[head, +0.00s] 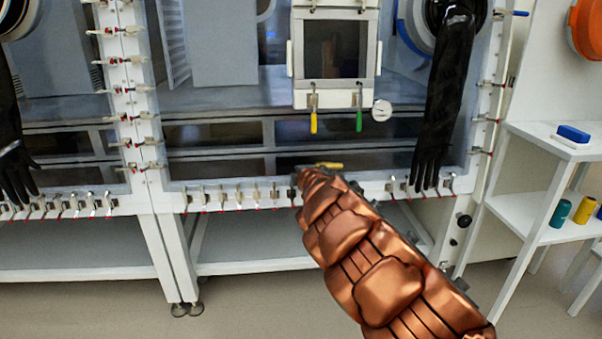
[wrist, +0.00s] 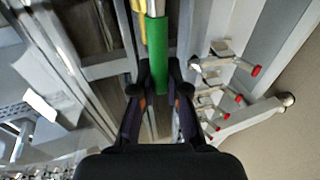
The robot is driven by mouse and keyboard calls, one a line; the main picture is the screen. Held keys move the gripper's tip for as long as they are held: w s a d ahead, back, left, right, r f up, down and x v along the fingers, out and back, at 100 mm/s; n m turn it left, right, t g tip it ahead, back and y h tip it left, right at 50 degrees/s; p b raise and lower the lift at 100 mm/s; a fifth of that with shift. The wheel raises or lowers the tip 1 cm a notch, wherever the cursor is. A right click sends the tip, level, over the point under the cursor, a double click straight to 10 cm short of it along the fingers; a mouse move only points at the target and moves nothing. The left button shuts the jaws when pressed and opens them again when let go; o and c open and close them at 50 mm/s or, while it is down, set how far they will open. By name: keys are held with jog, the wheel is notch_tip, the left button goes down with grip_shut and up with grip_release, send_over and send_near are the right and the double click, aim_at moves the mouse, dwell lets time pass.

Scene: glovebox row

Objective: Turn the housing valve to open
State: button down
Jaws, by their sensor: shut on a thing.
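A green valve handle (wrist: 158,45) runs between the fingertips of my gripper (wrist: 159,78) in the wrist view. The fingers close on it from both sides near its end. A yellow handle (wrist: 143,25) lies alongside, just left of the green one and apart from the fingers. In the head view a yellow handle (head: 330,165) lies sideways beyond the tip of my arm. My arm hides the fingers and the held green handle there. Another yellow handle (head: 313,123) and another green handle (head: 359,121) hang straight down under a white window box (head: 335,98).
A round gauge (head: 382,110) sits right of the hanging handles. Red-tipped clamps (head: 239,196) line the glovebox's lower edge, close to my gripper's right in the wrist view (wrist: 228,97). A black glove (head: 440,110) hangs at right. White shelves (head: 550,205) stand farther right.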

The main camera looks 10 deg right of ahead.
dwell(0.4)
jog(key=c, duration=1.2)
grip_release()
jog(key=shift+o, duration=0.2)
jog(key=v, duration=1.2)
